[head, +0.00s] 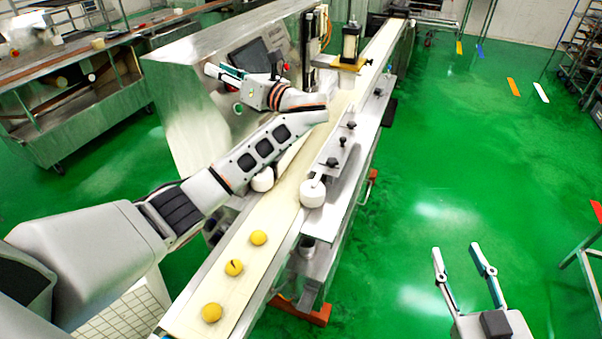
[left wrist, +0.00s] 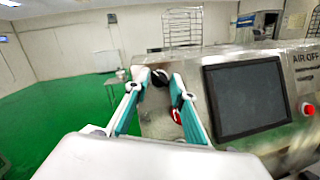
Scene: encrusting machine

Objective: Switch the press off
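The steel machine cabinet (head: 190,95) stands left of the belt, with a dark screen (left wrist: 245,97) on its panel. A press head (head: 350,45) stands over the belt at the far end. My left gripper (head: 222,70) is at the cabinet's panel, with its fingers apart. In the left wrist view, a dark round knob (left wrist: 160,76) shows between and behind the fingertips; I cannot tell if they touch it. A small red part (left wrist: 175,116) is partly hidden by the right finger. A red button (left wrist: 308,109) sits right of the screen. My right gripper (head: 456,248) is open and empty.
The conveyor belt (head: 262,215) carries several yellow dough balls (head: 234,268). My left arm reaches across the belt. A steel table (head: 75,85) stands at the back left.

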